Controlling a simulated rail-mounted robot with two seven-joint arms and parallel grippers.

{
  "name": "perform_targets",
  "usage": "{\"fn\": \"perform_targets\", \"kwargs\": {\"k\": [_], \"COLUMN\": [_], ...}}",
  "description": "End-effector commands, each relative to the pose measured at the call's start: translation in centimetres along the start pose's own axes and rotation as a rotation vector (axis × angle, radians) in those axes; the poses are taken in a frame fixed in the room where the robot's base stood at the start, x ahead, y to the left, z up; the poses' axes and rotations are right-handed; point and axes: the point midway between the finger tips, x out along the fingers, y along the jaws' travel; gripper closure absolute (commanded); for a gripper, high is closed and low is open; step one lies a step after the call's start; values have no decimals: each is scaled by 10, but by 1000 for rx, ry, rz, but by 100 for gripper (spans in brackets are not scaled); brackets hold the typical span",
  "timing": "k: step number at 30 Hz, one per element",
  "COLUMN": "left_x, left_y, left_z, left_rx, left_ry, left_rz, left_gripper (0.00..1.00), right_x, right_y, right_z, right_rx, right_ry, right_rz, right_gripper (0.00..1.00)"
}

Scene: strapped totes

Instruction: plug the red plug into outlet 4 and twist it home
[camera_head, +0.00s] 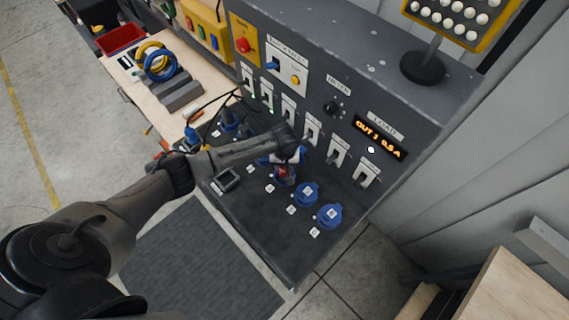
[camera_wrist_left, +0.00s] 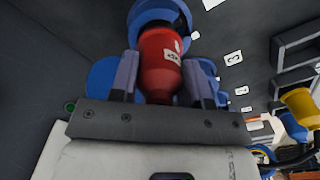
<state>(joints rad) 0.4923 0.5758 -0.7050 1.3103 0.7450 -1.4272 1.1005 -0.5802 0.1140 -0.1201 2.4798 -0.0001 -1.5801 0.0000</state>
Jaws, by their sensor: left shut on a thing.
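The red plug (camera_wrist_left: 162,62) is upright in the left wrist view, between the two fingers of my left gripper (camera_wrist_left: 160,82), which is shut on it. Its far end meets a blue outlet (camera_wrist_left: 158,12) with a raised lid; I cannot tell how deep it sits or whether it is twisted. In the head view the red plug (camera_head: 284,174) shows just below my left gripper (camera_head: 287,162), over the row of outlets on the dark panel. The outlet's number is not readable. My right gripper is not in view.
Two closed blue outlets (camera_head: 329,216) lie nearer the panel's right end. A small grey box (camera_head: 225,181) lies on the panel. Switches line the upright face beside a display (camera_head: 380,138) reading OUT 3 0.5 A.

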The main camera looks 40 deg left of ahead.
Motion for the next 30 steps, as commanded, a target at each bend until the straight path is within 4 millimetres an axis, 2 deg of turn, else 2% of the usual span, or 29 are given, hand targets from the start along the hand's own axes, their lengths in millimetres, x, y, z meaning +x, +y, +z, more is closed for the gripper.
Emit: {"fn": "perform_targets", "kwargs": {"k": [17,30], "left_x": [5,5], "left_y": [0,0], "left_z": [0,0], "left_rx": [10,204], "left_ry": [0,0], "left_rz": [0,0], "left_gripper": [85,85], "right_x": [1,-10], "right_y": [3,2], "right_z": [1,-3], "right_rx": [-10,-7], "right_ry": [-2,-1], "right_rz": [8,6], "right_gripper": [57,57]}}
